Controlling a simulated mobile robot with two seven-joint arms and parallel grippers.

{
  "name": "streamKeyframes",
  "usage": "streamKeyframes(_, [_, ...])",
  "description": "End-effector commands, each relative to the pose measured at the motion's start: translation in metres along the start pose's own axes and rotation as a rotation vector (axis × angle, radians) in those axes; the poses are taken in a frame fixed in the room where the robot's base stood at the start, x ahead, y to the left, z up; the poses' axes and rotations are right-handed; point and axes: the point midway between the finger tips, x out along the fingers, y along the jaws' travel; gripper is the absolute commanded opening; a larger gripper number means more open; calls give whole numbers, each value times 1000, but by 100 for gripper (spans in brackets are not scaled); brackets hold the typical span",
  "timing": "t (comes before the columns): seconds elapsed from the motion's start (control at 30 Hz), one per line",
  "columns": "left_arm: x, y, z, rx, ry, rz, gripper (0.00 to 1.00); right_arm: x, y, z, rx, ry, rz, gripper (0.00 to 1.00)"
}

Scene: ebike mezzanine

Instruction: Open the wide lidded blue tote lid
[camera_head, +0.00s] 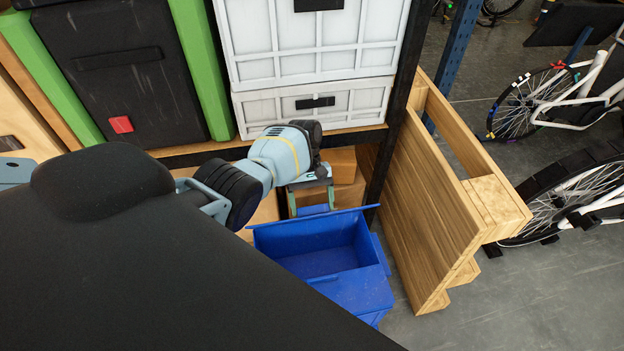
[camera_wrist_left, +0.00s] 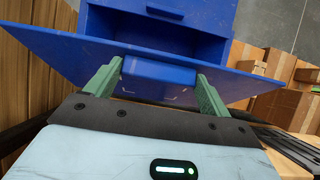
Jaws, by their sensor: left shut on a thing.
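The blue tote (camera_head: 320,262) stands low, below and to the right of my left arm, with part of its inside showing. Its blue lid (camera_head: 350,212) stands raised at the shelf side and shows nearly edge-on. My left gripper (camera_head: 312,207) is at this lid edge. In the left wrist view the lid (camera_wrist_left: 62,50) is a wide tilted panel, with the tote (camera_wrist_left: 165,42) open behind it. The green fingers (camera_wrist_left: 158,85) are shut on the blue tab (camera_wrist_left: 158,70) at the lid's middle. My right gripper is not in view.
A wooden pallet (camera_head: 435,205) leans upright close to the tote's right. A shelf with white crates (camera_head: 315,45) and a black case (camera_head: 120,70) rises behind. Cardboard boxes (camera_head: 342,165) sit behind my gripper. Bicycle wheels (camera_head: 530,105) and clear grey floor (camera_head: 550,300) are at right.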

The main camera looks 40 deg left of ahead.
Motion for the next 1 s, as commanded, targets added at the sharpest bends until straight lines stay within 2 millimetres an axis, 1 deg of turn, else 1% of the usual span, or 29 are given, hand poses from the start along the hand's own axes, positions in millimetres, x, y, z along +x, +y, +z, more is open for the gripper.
streamKeyframes(0.03, [7,-3,0,-4,-7,-8,41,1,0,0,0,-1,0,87])
streamKeyframes(0.3, [7,-4,0,-5,-8,-10,41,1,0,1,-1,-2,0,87])
streamKeyframes(0.33, [7,-4,0,-5,-8,-10,84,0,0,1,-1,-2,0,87])
streamKeyframes(0.4, [7,-4,0,-5,-8,-10,93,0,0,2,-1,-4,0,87])
streamKeyframes(0.47, [6,-3,0,-5,-7,-9,100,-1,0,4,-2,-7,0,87])
streamKeyframes(0.67, [3,-2,0,-3,-4,-5,100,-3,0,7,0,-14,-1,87])
streamKeyframes(0.77, [-3,-1,0,-3,-2,-4,100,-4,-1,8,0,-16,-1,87])
streamKeyframes(0.87, [-15,-1,0,-2,-2,-3,100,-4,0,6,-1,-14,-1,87])
streamKeyframes(1.0, [-39,-1,-1,-3,-1,-2,100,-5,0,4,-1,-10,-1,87])
